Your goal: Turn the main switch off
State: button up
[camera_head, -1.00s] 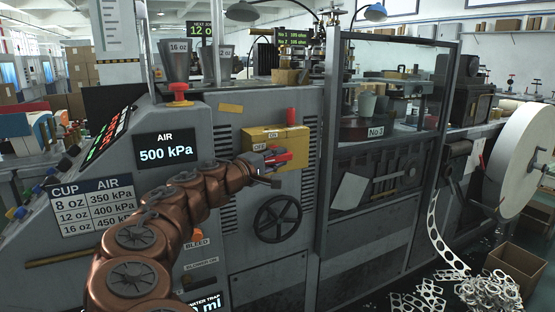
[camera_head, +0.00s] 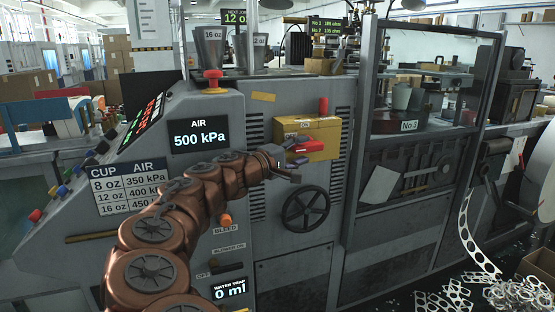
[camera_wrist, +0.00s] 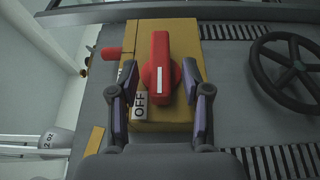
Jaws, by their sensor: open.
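The main switch is a red rotary handle (camera_wrist: 160,60) on a yellow box (camera_wrist: 183,30). In the head view the yellow box (camera_head: 322,139) is on the machine's front, and the red handle (camera_head: 305,145) lies roughly sideways, partly hidden by my gripper. My gripper (camera_wrist: 162,75) is open, with one finger on each side of the handle and gaps between. It also shows in the head view (camera_head: 286,167), just left of the box.
A black handwheel (camera_head: 305,209) is below the box. A small red part (camera_wrist: 110,53) juts from the box's side. A red push button (camera_head: 212,76) sits on the machine's upper left. The air display (camera_head: 198,135) reads 500 kPa. A glass-fronted frame stands to the right.

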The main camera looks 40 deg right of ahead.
jog(key=a, duration=0.8)
jog(key=shift+s+a, duration=0.2)
jog(key=shift+a, duration=0.2)
jog(key=shift+f, duration=0.1)
jog(key=s+a+f+m+g+y, duration=0.2)
jog(key=s+f+m+y, duration=0.2)
jog(key=s+f+y, duration=0.55)
jog(key=s+a+f+n+g+y, duration=0.15)
jog(key=s+a+f+y, duration=0.25)
jog(key=s+a+f, duration=0.6)
jog(key=s+a+f+n+y, duration=0.2)
jog(key=s+a+f+y, duration=0.35)
jog(key=s+a, duration=0.55)
notch_tip(320, 180, up, 22)
jog(key=a+p, duration=0.2)
jog(key=p, duration=1.9)
jog(key=shift+w+t+h, duration=0.35)
jog(key=shift+w+h, duration=0.05)
